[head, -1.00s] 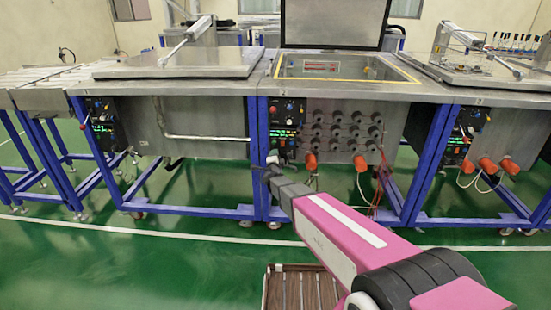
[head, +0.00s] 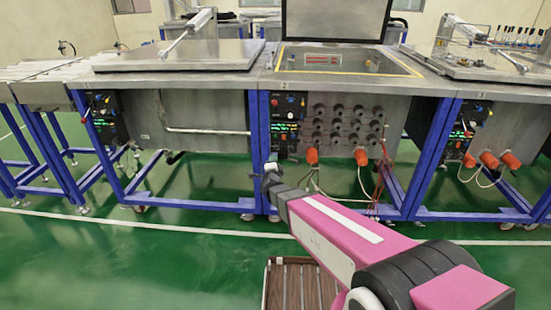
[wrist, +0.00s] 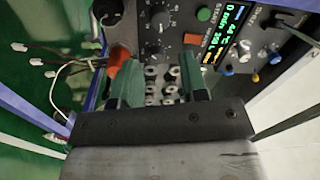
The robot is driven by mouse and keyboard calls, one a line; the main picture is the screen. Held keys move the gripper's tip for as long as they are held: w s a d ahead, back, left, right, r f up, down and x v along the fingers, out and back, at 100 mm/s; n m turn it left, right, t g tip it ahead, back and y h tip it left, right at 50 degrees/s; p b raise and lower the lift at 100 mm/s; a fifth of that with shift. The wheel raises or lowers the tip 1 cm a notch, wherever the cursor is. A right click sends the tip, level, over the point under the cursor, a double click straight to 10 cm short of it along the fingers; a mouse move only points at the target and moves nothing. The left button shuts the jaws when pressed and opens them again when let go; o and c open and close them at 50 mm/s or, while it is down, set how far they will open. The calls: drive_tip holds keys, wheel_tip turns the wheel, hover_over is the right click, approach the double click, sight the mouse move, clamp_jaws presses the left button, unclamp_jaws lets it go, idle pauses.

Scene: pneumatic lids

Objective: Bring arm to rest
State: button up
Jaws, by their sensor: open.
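My pink arm (head: 335,235) reaches forward from the lower right of the head view, over the green floor. My gripper (head: 270,168) is at its far end, small in front of the blue frame of the middle station. In the wrist view my gripper (wrist: 160,80) shows two greenish fingers set apart, with nothing held between them. Beyond the fingers is a control panel (wrist: 225,40) with knobs, buttons and a lit display. How far the fingertips are from the panel is unclear.
The middle station (head: 350,70) has its lid (head: 335,20) raised. The left station's lid (head: 180,55) lies flat. Orange plugs (head: 312,156) and hanging cables are right of my gripper. A slatted brown thing (head: 298,285) is below my arm. Green floor (head: 150,260) lies open at left.

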drive_tip(key=shift+s, duration=0.35)
drive_tip(key=s+d+f+n+g+y, duration=0.1)
drive_tip(key=s+d+f+n+g, duration=0.1)
drive_tip(key=s+d+n+g, duration=1.3)
drive_tip(key=s+d+g, duration=0.3)
drive_tip(key=s+d, duration=0.5)
drive_tip(key=d, duration=0.1)
drive_tip(key=shift+s+f+n+g, duration=0.3)
drive_tip(key=shift+f, duration=0.05)
